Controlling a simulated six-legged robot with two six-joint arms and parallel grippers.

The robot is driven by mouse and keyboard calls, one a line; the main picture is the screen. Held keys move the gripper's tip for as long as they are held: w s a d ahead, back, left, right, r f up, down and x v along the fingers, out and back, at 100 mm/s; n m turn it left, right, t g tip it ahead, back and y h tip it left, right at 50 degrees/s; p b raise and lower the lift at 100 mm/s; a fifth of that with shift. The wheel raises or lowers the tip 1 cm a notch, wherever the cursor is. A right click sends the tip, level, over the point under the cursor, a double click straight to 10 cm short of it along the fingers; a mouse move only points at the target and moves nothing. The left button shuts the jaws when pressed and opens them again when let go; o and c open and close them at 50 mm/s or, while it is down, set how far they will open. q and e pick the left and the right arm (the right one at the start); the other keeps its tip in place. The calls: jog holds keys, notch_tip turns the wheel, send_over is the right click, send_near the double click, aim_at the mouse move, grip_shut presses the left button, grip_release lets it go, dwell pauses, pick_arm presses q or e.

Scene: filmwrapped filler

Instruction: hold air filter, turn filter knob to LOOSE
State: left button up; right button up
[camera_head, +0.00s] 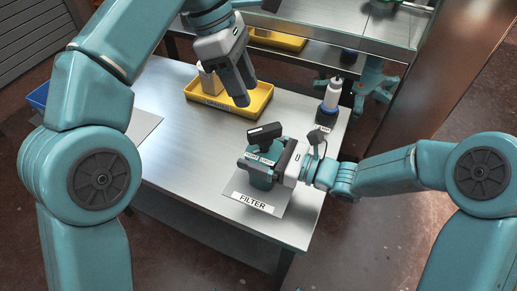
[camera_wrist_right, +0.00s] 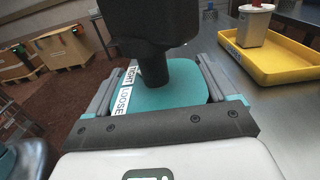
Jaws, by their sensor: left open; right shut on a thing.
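The teal air filter (camera_head: 261,177) stands on the table behind a white FILTER label (camera_head: 253,203). A black T-shaped knob (camera_head: 265,133) rises from its top, and its post also shows in the right wrist view (camera_wrist_right: 166,72). A white strip (camera_wrist_right: 124,90) on top reads TIGHT and LOOSE; I cannot tell which word the knob points to. My right gripper (camera_head: 264,163) is shut on the filter's body from the right, one finger on each side of it in the right wrist view. My left gripper (camera_head: 242,99) is open and empty, above and left of the knob, apart from it.
A yellow tray (camera_head: 215,108) holding a whitish container (camera_head: 209,82) lies at the back of the table. A white bottle with a blue base (camera_head: 330,96) stands at the back right. A metal shelf (camera_head: 330,30) with another yellow tray (camera_head: 278,39) stands behind.

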aim_at(264, 128)
pick_arm(q)
jog(key=w+d+f+m+t+h, duration=0.1)
jog(key=d+f+m+h, duration=0.1)
jog(key=m, duration=1)
jog(key=w+d+f+m+t+h, duration=0.1)
jog(key=d+m, duration=0.1)
jog(key=m, duration=1.1)
jog(key=s+a+m, duration=0.1)
jog(key=m, duration=0.1)
jog(key=s+a+m+t+h, duration=0.1)
jog(key=s+a+m, duration=0.1)
jog(key=m, duration=0.1)
jog(key=shift+s+f, duration=0.15)
jog(key=shift+f, duration=0.05)
jog(key=s+a+r+t, duration=0.2)
jog(key=s+a, duration=0.1)
jog(key=a, duration=0.2)
jog(key=shift+n, duration=0.4)
jog(key=x, duration=1.2)
jog(key=shift+s+d, duration=0.25)
jog(key=shift+d, duration=0.1)
grip_shut()
